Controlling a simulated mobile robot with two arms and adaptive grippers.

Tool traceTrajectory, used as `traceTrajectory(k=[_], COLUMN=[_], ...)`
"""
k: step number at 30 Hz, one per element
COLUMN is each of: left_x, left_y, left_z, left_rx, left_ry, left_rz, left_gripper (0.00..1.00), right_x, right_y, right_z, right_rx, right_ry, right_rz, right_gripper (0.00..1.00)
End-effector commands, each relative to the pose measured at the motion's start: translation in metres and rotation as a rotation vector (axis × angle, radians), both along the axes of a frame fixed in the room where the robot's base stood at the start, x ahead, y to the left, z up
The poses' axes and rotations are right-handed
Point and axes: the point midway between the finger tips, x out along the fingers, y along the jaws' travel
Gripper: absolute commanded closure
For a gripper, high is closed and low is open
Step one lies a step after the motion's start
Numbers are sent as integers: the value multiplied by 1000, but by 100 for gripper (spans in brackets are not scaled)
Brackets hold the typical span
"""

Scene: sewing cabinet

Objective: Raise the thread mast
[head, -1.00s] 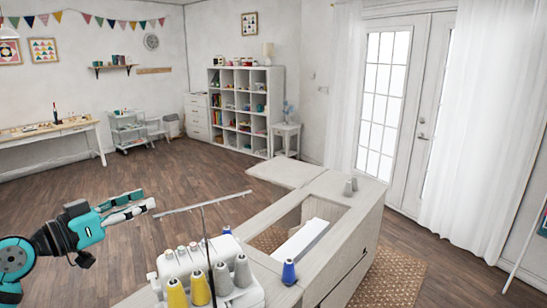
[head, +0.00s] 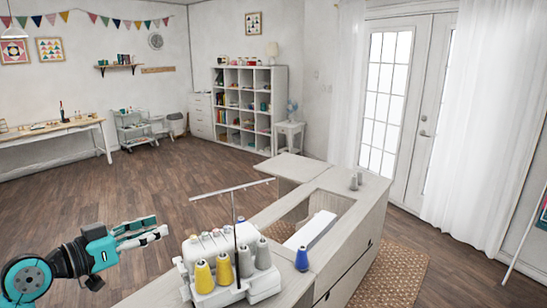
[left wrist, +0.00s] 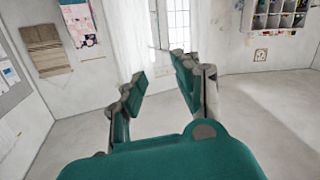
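The thread mast (head: 235,222) is a thin dark pole standing upright at the white overlock machine (head: 232,292), with a pale crossbar (head: 215,192) on top. Thread cones, two yellow (head: 203,278) and two grey (head: 263,255), stand around its lower part. My left gripper (head: 162,224) is teal and black, open and empty, left of the machine and apart from the mast. My right gripper is not in view.
The machine stands on a pale wooden cabinet (head: 362,215) with a recessed opening and a raised leaf (head: 290,167). A blue cone (head: 302,259) and small grey spools (head: 355,181) stand on it. A woven rug (head: 405,270) lies beside it. The wooden floor to the left is clear.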

Motion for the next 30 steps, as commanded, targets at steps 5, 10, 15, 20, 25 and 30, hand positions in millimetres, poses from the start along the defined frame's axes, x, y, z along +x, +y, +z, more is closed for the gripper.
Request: traceTrajectory(k=[5, 10, 15, 20, 25, 30], left_x=[-12, -35, -91, -160, -217, -265], left_y=[-16, -34, -57, -66, -64, -58], left_z=[-49, -111, -202, -270, -305, -322], left_rx=[61, 147, 279, 411, 498, 561], left_ry=[83, 192, 379, 566, 710, 829], left_rz=[-1, 4, 28, 89, 159, 229], left_gripper=[68, 68, 68, 68, 68, 68], right_x=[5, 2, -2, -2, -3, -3], right_y=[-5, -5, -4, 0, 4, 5], right_z=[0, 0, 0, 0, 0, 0], right_rx=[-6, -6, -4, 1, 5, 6], right_ry=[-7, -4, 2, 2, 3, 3], right_rz=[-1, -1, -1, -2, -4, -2], right_gripper=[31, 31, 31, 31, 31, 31])
